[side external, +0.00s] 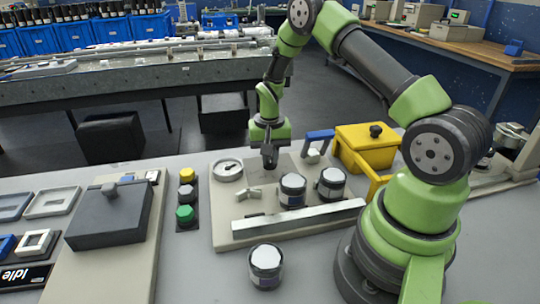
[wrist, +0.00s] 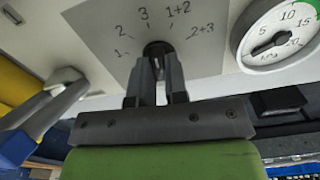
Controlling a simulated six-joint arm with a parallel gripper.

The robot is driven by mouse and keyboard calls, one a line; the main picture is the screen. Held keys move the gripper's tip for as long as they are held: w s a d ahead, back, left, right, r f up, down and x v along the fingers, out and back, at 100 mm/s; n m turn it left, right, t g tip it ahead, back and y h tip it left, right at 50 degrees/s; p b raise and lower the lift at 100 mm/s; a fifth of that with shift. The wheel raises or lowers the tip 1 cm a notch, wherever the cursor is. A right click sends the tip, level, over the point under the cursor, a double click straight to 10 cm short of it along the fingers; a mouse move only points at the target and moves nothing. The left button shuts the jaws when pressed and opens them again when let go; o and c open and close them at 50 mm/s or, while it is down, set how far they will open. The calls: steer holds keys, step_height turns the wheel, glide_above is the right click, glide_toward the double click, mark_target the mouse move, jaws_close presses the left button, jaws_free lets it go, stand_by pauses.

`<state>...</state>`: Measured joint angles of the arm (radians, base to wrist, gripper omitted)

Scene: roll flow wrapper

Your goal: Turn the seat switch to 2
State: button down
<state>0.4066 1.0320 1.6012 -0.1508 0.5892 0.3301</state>
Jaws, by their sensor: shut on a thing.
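The seat switch is a dark round knob (wrist: 155,48) on a pale plate (wrist: 95,30) in the wrist view. The marks 1, 2, 3, 1+2 and 2+3 fan out around it. My gripper (wrist: 157,65) is shut on the knob, with one finger on each side. The fingers cover much of the knob, so I cannot tell which mark it points to. In the side view my gripper (side external: 269,158) points down at the plate, behind the jars, and the knob is hidden there.
A round gauge (side external: 228,170) is left of my gripper in the side view; it also shows in the wrist view (wrist: 278,38). Two lidded jars (side external: 292,190) stand in front. A blue-handled lever (side external: 318,138) and yellow box (side external: 365,147) are to the right.

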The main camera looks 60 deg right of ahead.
mark_target(269, 158)
steer(key=n, duration=0.4)
steer(key=shift+n, duration=0.3)
steer(key=shift+a+n, duration=0.1)
steer(key=shift+n, duration=1.5)
steer(key=c, duration=1.1)
jaws_free()
steer(key=shift+c, duration=0.2)
step_height(269, 158, up, 9)
steer(key=shift+r, duration=0.5)
